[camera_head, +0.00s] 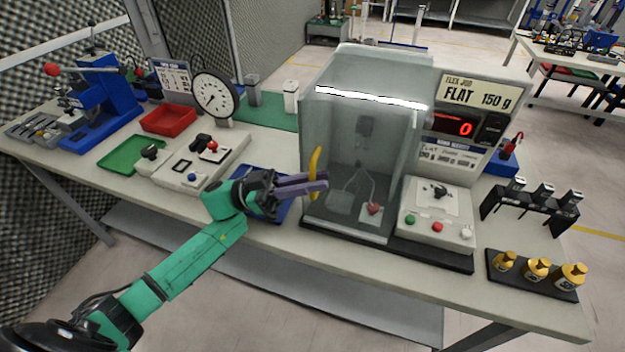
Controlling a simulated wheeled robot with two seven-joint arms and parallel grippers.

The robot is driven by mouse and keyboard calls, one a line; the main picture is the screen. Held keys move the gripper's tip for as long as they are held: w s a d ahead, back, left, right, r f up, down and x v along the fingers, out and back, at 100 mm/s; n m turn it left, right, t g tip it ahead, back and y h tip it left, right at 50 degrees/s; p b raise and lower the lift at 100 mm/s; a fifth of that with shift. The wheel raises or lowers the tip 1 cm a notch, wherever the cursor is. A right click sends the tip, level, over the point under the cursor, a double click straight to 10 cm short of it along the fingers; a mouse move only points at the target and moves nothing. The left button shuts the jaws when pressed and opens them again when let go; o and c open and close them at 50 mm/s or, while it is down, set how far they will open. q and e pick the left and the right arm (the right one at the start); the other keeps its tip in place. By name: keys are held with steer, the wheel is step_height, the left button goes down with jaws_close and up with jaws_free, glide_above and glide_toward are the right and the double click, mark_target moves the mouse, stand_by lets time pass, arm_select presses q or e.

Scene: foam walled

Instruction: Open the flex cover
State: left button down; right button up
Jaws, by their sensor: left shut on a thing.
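The flex cover (345,130) is a clear, grey-tinted box at the middle of the bench. A yellow handle (315,165) stands upright at its front left edge. The cover looks closed over a small fixture (372,207) with a red part inside. My left gripper (316,184) comes in from the left, its purple fingers shut on the yellow handle. My right gripper is not in view.
A control box (438,222) with coloured buttons and a FLAT 150 g sign panel (473,100) stand right of the cover. Brass weights (536,268) sit at the front right. A blue tray (273,212) lies under my left gripper. A round dial gauge (215,94) stands behind.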

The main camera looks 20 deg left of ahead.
arm_select(q)
steer(key=shift+d, duration=0.1)
stand_by(0.3)
steer(key=s+d+p, duration=0.1)
steer(key=d, duration=1.7)
steer(key=shift+p, duration=0.4)
steer(key=shift+d, duration=0.1)
steer(key=c, duration=1.2)
jaws_free()
steer(key=shift+o, duration=0.2)
